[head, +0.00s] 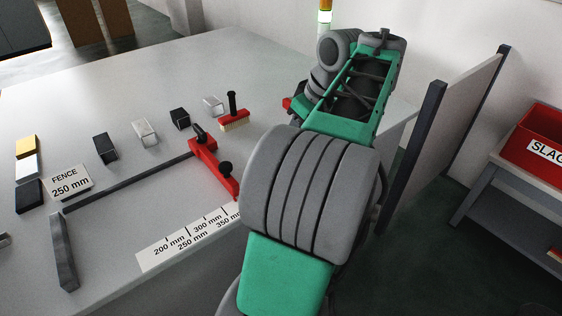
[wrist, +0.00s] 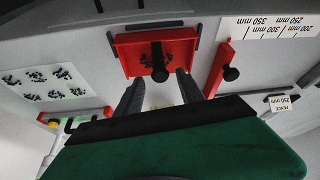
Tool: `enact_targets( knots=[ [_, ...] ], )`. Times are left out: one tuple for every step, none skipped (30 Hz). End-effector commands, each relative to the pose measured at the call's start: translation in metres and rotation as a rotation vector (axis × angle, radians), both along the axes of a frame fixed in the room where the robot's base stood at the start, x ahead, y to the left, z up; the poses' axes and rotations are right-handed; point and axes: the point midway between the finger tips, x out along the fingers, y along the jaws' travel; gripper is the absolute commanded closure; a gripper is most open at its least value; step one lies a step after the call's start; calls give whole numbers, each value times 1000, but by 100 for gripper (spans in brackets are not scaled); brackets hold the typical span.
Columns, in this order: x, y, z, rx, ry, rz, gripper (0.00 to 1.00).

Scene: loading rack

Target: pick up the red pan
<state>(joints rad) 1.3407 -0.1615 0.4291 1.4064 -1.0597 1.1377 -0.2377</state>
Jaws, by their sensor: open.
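The red pan (wrist: 142,62) is at the top middle of the wrist view, a shallow tray with dark bits in it and a black handle (wrist: 159,64) pointing toward my gripper. My gripper (wrist: 159,77) is open. Its two dark fingers point at the pan, one on each side of the handle's line. I cannot tell how far the fingertips are above the handle. Nothing shows held between them. In the head view my arm hides most of that area; a small red patch (head: 287,103) beside the arm may be part of the pan.
A red fence stop (head: 214,167) with black knobs stands on the grey table near a ruler strip (head: 190,238). A hand brush (head: 234,118) and several small blocks lie behind. A white sheet (wrist: 45,83) bears dark bits. A panel (head: 440,130) and a red slag bin (head: 535,140) stand right.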

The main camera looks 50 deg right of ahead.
Motion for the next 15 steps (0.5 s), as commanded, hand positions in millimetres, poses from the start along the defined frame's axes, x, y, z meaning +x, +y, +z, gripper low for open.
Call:
enact_targets(
  knots=[
    [2,0,-10,2,0,0,55],
    [4,0,-14,1,0,-1,55],
    [5,-1,-19,1,-1,-3,55],
    [6,-1,-24,1,-1,-3,55],
    [7,-1,-27,2,0,-4,55],
    [8,-1,-33,2,0,-4,55],
    [9,0,-38,2,0,-4,55],
    [10,0,-44,1,0,-5,55],
    [12,0,-52,2,0,-5,55],
    [13,0,-57,2,0,-5,55],
    [16,0,-61,2,0,-4,55],
    [19,0,-66,1,0,-2,55],
    [20,0,-68,0,0,-3,55],
    [21,0,-70,0,0,-3,55],
    [21,0,-72,0,0,-2,55]
  ],
)
